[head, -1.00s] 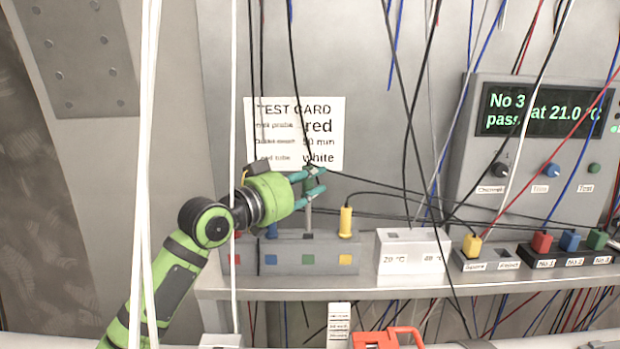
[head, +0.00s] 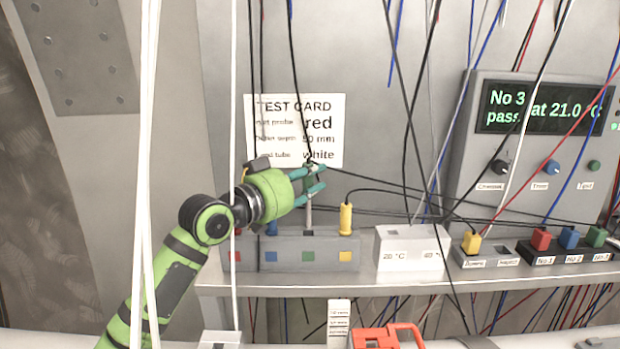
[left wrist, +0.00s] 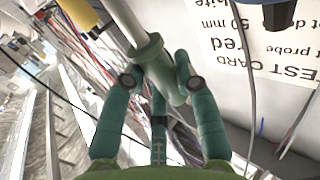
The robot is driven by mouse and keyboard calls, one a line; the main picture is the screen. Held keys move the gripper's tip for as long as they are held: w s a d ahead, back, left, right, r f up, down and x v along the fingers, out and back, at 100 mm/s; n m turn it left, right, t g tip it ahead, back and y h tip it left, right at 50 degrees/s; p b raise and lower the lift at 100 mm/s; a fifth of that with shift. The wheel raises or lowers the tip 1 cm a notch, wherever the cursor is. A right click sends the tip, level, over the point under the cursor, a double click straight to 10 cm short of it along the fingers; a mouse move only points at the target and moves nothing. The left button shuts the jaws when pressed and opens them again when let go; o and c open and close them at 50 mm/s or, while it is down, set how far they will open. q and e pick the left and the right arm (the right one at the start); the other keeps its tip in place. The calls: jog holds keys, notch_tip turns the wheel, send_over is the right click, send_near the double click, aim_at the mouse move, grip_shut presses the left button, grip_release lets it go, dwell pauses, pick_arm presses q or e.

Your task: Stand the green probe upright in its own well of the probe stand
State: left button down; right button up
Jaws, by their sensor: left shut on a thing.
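The green probe (left wrist: 165,80) is held between the fingers of my left gripper (head: 318,180). Its green handle and collar and its pale metal shaft show in the left wrist view. In the head view the shaft (head: 308,214) points down, close to upright, above the green-marked place of the grey probe stand (head: 325,246). The lower end meets the stand's top edge in the picture; I cannot tell whether the tip is inside the well. The yellow probe (head: 345,218) stands in the stand to the right. My right gripper is not in view.
A blue probe (head: 271,229) stands left, partly behind my gripper. A white block (head: 411,248) with temperature labels is right of the stand on the shelf (head: 380,284). Hanging cables and white cords cross the space. The test card (head: 294,130) is on the wall behind.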

aim_at(309, 202)
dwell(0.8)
pick_arm(q)
jog(key=shift+f+b, duration=0.9)
jog(key=shift+f, duration=0.85)
jog(key=shift+s+f+b, duration=0.1)
jog(key=shift+f+b, duration=0.25)
jog(key=shift+f, duration=0.2)
jog(key=c, duration=0.9)
grip_release()
jog(key=shift+s+a, duration=0.1)
jog(key=shift+s+a, duration=0.1)
jog(key=shift+a, duration=0.1)
jog(key=v, duration=1.1)
jog(key=shift+s+r, duration=0.2)
jog(key=shift+s, duration=0.05)
